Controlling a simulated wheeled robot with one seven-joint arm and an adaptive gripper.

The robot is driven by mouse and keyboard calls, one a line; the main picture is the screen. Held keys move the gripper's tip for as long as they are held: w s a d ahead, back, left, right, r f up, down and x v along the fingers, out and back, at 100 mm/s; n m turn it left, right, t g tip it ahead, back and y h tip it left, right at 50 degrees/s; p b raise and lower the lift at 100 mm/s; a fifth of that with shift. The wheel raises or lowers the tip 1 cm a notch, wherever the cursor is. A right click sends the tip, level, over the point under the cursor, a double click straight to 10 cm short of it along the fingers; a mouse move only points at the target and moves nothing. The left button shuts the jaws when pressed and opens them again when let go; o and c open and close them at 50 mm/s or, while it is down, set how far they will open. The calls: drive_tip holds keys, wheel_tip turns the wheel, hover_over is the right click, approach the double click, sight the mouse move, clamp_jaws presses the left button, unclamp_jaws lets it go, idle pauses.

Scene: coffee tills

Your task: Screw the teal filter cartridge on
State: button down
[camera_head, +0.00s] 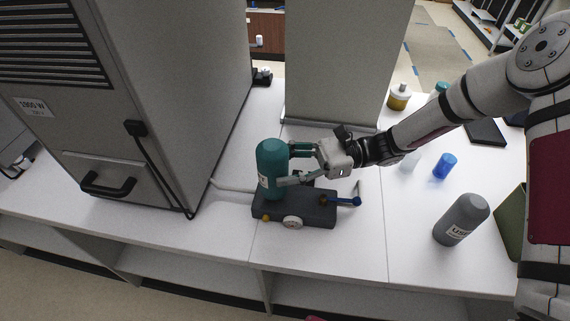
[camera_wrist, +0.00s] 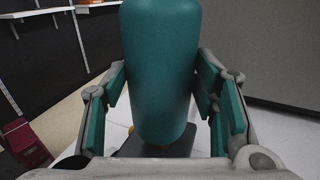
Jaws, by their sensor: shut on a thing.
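The teal filter cartridge (camera_head: 271,160) stands upright over the left part of a dark grey filter head block (camera_head: 310,210) on the white counter. My gripper (camera_head: 285,167) reaches in from the right and is shut on the cartridge, with a finger on each side of its body. In the wrist view the cartridge (camera_wrist: 160,70) fills the middle, between the teal finger pads. The block shows a round gauge (camera_head: 292,222) on its front and a blue-handled valve (camera_head: 345,201) at its right. The joint between cartridge and block is too small to tell how they are seated.
A grey bottle (camera_head: 461,219) leans or stands at the right, with a blue cup (camera_head: 445,165) behind it. An amber-coloured jar (camera_head: 399,97) stands farther back. A large grey machine (camera_head: 150,90) is at the left, its black cable hanging near the block. The front counter edge is close.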

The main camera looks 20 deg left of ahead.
drive_tip(key=shift+f+b, duration=0.5)
drive_tip(key=shift+f, duration=0.6)
drive_tip(key=c, duration=0.6)
unclamp_jaws()
drive_tip(key=shift+o, duration=0.2)
drive_tip(key=shift+c, duration=0.4)
drive_tip(key=b+v, duration=0.2)
drive_tip(key=v, duration=0.6)
drive_tip(key=shift+w+d, duration=0.3)
drive_tip(key=shift+d, duration=0.1)
drive_tip(key=shift+r, duration=0.1)
